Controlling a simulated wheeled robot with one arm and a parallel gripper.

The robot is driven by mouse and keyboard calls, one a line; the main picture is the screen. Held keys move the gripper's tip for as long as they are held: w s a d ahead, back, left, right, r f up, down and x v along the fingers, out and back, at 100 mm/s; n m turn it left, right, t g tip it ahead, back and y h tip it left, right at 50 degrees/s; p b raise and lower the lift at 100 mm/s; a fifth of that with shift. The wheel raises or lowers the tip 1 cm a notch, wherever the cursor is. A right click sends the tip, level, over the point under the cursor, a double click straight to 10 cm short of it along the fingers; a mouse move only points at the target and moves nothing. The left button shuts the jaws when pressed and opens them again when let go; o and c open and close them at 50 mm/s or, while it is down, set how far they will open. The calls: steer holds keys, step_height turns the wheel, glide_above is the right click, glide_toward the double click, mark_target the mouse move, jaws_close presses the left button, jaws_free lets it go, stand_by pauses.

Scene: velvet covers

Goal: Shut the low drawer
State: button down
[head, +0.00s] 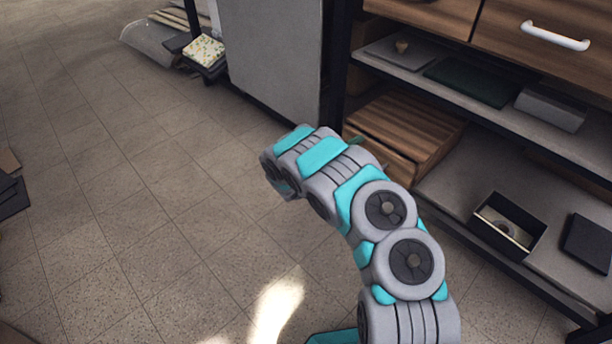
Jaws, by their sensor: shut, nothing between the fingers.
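A brown wooden box-like piece (412,122), which looks like the low drawer, sits low in the shelf unit, below the middle shelf. Its striped wood shows from above, and its near lower-left side is partly covered by my arm. I cannot tell how far it stands out. A small green bit shows at its left edge, just behind my arm; I cannot tell what it is. My grey and teal arm reaches from the bottom right up and left, ending over the floor to the left of the wooden piece. My gripper's fingers do not show.
Above are wooden drawer fronts, one with a white handle (555,36). The middle shelf holds a dark green flat item (470,80) and a grey box (551,107). An open black box (508,226) stands on the low shelf. A grey panel (270,55) stands behind. The tiled floor at left is mostly clear.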

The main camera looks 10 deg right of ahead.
steer(key=p+v, duration=0.2)
steer(key=v, duration=1.2)
steer(key=s+d+r+m+g+h+p, duration=0.1)
steer(key=s+d+r+m+g, duration=0.3)
steer(key=d+r, duration=0.3)
steer(key=s+d+r+m+g+h+p, duration=0.1)
steer(key=s+d+r+m+g+h, duration=0.25)
steer(key=r, duration=0.55)
steer(key=s+d+r+m+g+y+p, duration=0.1)
steer(key=s+d+r+m+g+y, duration=0.2)
steer(key=s, duration=0.4)
steer(key=s+d+r+m+g+y+p, duration=0.1)
steer(key=s+r+m+g+y+p, duration=0.1)
steer(key=s+r+m, duration=0.45)
steer(key=s+d+r+m+g+y+p, duration=0.1)
steer(key=s+d+r+m+g+y, duration=0.15)
steer(key=s, duration=0.65)
steer(key=s+a+r+m+t+y+p, duration=0.2)
steer(key=s+a+r+m+y+p, duration=0.2)
steer(key=s+a+y, duration=0.7)
steer(key=s+a+m, duration=0.1)
steer(key=s+a, duration=0.6)
steer(key=a, duration=0.1)
steer(key=shift+s+a+m+t+y+p, duration=0.2)
steer(key=shift+s+m+t+y+p, duration=0.05)
steer(key=shift+m+t+y+p, duration=0.1)
steer(key=shift+d, duration=0.1)
